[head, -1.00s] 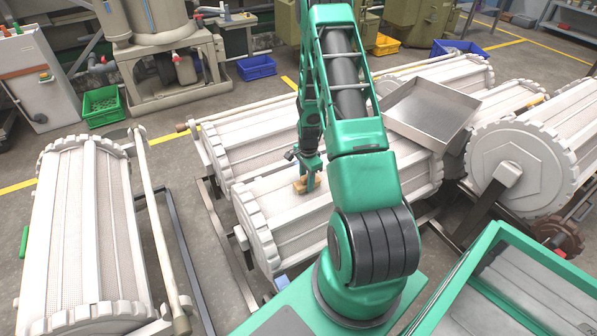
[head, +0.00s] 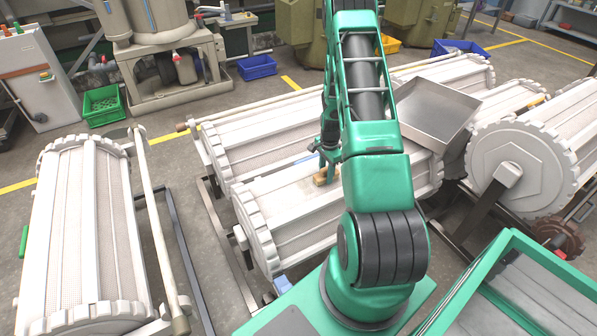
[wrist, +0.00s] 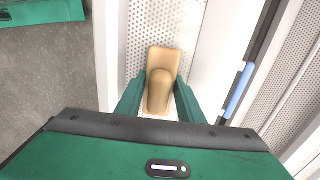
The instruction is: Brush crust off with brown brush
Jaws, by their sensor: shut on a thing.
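The brown brush (wrist: 163,67) is a tan block with a rounded grip on top. My gripper (wrist: 159,100) is shut on it, one green finger on each side. In the head view my gripper (head: 328,168) is at the top of the near middle white barrel (head: 285,205), and the brush (head: 320,178) sits low on or just above its perforated panel. In the wrist view the perforated panel (wrist: 142,40) lies under the brush. I cannot make out any crust; the brush and gripper hide part of the panel.
A metal tray (head: 432,108) rests on the barrels at the right. Another white barrel (head: 85,225) stands at the left, and a large one (head: 515,165) at the right. A green-rimmed bin (head: 500,255) is at the lower right. Grey floor lies between the left and middle barrels.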

